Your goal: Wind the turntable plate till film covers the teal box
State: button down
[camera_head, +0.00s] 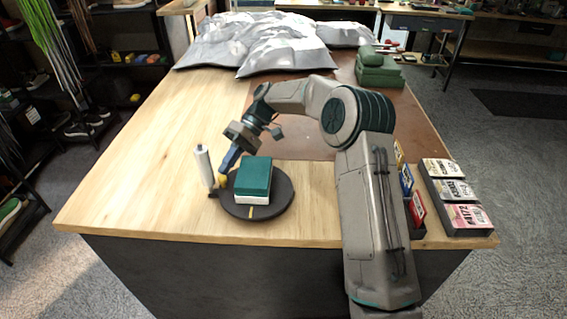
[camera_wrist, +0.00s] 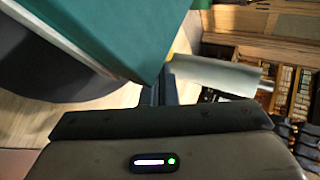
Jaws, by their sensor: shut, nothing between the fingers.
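The teal box (camera_head: 254,174) sits on the dark round turntable plate (camera_head: 283,196), with a teal upper part and a pale lower band. A yellow stripe shows at the plate's front. The upright white film roll (camera_head: 204,166) stands just left of the plate. In the wrist view the box (camera_wrist: 105,40) looms close, with the roll (camera_wrist: 218,73) beyond the fingers (camera_wrist: 160,92).
A rack of colored cards (camera_head: 407,188) and a tray of labelled boxes (camera_head: 455,195) stand at right. The wooden tabletop (camera_head: 190,110) is clear at left.

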jog(key=shift+s+a, duration=0.2)
jog(key=shift+s, duration=0.15)
dwell(0.3)
dwell(0.4)
jog(key=shift+w+d+r+p, duration=0.1)
jog(key=shift+w+r+p, duration=0.1)
jog(key=shift+w+p, duration=0.3)
jog(key=w, duration=0.2)
jog(key=w+d, duration=0.1)
jog(key=w, duration=0.1)
jog(key=shift+w+r+p, duration=0.15)
jog(key=shift+w+p, duration=0.1)
jog(key=shift+p, duration=0.15)
jog(key=shift+w+d+r, duration=0.2)
jog(key=shift+w+r, duration=0.4)
jog(key=shift+r, duration=0.1)
jog(key=w+d+r+p, duration=0.1)
jog(key=w+r+p, duration=0.2)
jog(key=w, duration=0.2)
jog(key=shift+w+r, duration=0.2)
jog(key=shift+r, duration=0.15)
